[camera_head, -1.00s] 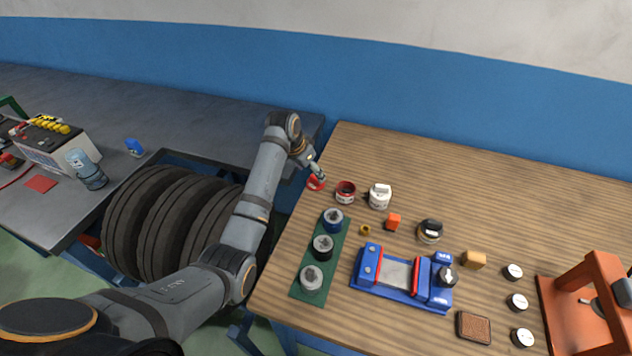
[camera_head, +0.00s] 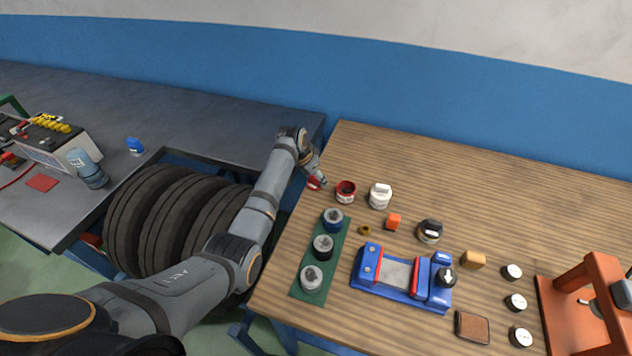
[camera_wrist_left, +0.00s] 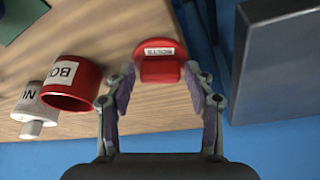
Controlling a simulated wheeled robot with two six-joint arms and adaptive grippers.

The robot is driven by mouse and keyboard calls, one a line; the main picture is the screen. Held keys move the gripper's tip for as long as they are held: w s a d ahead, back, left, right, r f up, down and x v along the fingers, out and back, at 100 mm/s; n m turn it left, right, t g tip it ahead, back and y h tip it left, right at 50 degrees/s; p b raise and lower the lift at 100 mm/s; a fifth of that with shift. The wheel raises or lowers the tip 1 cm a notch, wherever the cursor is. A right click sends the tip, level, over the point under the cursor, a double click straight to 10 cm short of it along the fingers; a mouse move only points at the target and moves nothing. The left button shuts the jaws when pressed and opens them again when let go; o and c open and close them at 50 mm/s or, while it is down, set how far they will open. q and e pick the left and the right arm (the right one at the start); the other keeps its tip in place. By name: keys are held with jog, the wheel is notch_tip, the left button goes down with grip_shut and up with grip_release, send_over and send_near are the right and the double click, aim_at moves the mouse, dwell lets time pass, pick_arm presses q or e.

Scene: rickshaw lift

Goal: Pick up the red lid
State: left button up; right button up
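The red lid (camera_wrist_left: 160,62) lies on the wooden table near its left edge, with a white label facing my left wrist camera. In the head view the lid (camera_head: 314,184) is partly covered by my left gripper (camera_head: 317,182). In the left wrist view my left gripper (camera_wrist_left: 159,72) is open, with one fingertip on each side of the lid's near part. I cannot tell whether the fingers touch it. My right gripper is in neither view.
A red open pot (camera_head: 346,192) stands close to the right of the lid, with a white bottle (camera_head: 380,196) beyond it. A green strip (camera_head: 318,290) with several jars lies nearer. A grey bench (camera_head: 225,115) adjoins on the left.

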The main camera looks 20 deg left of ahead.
pick_arm(q)
jog(key=c, duration=0.6)
jog(key=shift+r, duration=0.1)
